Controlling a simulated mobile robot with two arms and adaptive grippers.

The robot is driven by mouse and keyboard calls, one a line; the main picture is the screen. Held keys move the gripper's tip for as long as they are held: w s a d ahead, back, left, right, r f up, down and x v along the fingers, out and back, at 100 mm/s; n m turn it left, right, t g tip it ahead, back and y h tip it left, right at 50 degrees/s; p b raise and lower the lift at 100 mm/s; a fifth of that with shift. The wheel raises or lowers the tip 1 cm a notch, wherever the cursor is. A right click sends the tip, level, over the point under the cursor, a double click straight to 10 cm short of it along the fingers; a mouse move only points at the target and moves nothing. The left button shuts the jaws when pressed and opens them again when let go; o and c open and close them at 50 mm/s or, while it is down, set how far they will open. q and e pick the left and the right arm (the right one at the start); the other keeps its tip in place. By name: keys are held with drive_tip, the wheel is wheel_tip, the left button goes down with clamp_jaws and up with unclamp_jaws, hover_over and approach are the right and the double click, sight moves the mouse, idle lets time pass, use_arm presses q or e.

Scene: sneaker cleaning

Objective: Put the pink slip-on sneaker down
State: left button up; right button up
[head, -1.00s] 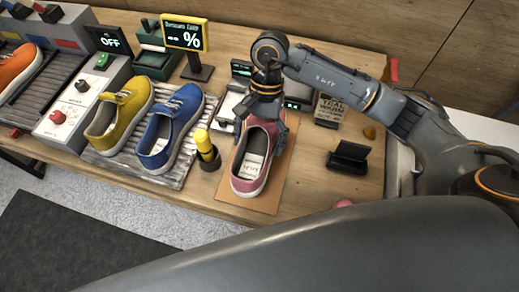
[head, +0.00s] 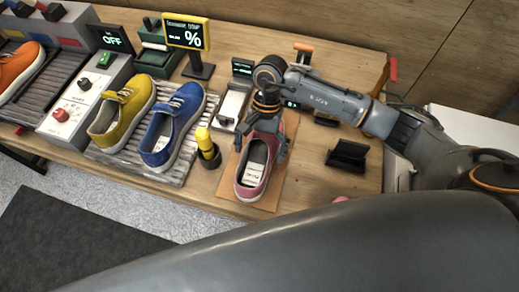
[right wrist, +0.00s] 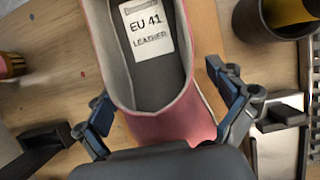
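The pink slip-on sneaker (head: 242,184) is on the brown mat (head: 272,199) at the table's front edge, with its opening up and its heel towards me. In the right wrist view the sneaker (right wrist: 180,122) shows an insole label reading "EU 41 LEATHER". My right gripper (head: 263,145) is over its front part, with a finger on each side. In the right wrist view the fingers of this gripper (right wrist: 164,105) stand apart, with a gap between the right finger and the shoe's side. The toe is hidden under the gripper. My left gripper is out of view.
A yellow sneaker (head: 106,122) and a blue sneaker (head: 158,155) sit on a slatted rack to the left. A black holder with a yellow-topped item (head: 207,150) stands close beside the mat. A black stand (head: 348,157) is to the right.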

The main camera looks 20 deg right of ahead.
sight(262, 134)
idle(0.3)
drive_tip(key=shift+r+p, duration=0.25)
drive_tip(key=shift+p, duration=0.1)
drive_tip(key=b+v, duration=0.4)
drive_tip(key=v, duration=0.6)
drive_tip(key=shift+w+d+r, duration=0.15)
drive_tip(key=shift+w, duration=0.05)
drive_tip(key=shift+w+d+r, duration=0.15)
drive_tip(key=shift+r, duration=0.5)
